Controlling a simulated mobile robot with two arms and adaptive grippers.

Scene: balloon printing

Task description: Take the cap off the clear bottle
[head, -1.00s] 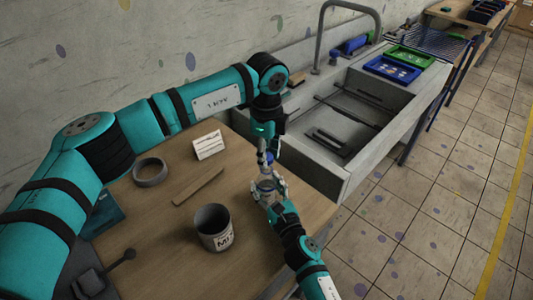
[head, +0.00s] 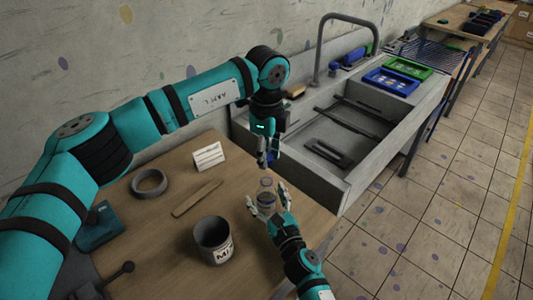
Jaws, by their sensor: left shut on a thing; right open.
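The clear bottle (head: 266,184) stands upright near the table's right edge, with no blue cap on its top. My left gripper (head: 269,162) is above the bottle, apart from it, pointing down. It is shut on a small blue piece that looks like the cap (head: 274,156), mostly hidden by the fingers. My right gripper (head: 266,202) is open, its fingers spread on either side of the bottle's lower part. Whether those fingers touch the bottle is hard to tell.
On the wooden table are a grey mug-like tin (head: 213,240), a grey ring (head: 149,183), a wooden stick (head: 197,197) and a white label card (head: 208,156). A grey sink (head: 345,185) adjoins behind right. The table's right edge is close to the bottle.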

